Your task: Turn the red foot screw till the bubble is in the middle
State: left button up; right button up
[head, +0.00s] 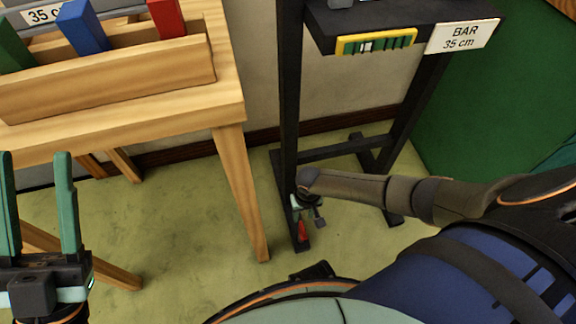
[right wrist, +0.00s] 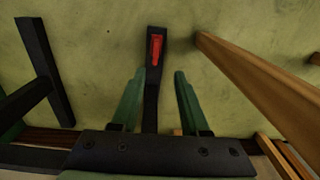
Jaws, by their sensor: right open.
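The red foot screw (head: 301,232) sits on the front foot of the black stand (head: 290,120), low near the floor. In the right wrist view the red screw (right wrist: 156,48) lies ahead of my right gripper (right wrist: 158,74), whose green fingers are apart with nothing between them. In the head view my right gripper (head: 306,212) is just above the screw, partly hidden by its own arm. A yellow-edged green level (head: 400,40) is on the front of the stand's bar. A pale patch shows left of its middle; bubble and marks are too small to separate. My left gripper (head: 38,158) is open and empty.
A wooden table (head: 228,100) with blue (head: 84,28), red (head: 166,18) and green (head: 12,48) pieces in a rack stands left of the black stand. Its leg (right wrist: 250,75) is close to the right of my right gripper. Green floor lies open between them.

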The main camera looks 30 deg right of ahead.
aim_at(303, 228)
jog(key=f+b, duration=0.3)
jog(key=f, duration=0.1)
jog(key=f+b, duration=0.3)
jog(key=f, duration=0.1)
jog(key=f+b, duration=0.3)
jog(key=f, duration=0.1)
jog(key=shift+w+d+f, duration=0.35)
jog(key=shift+f, duration=0.05)
grip_shut()
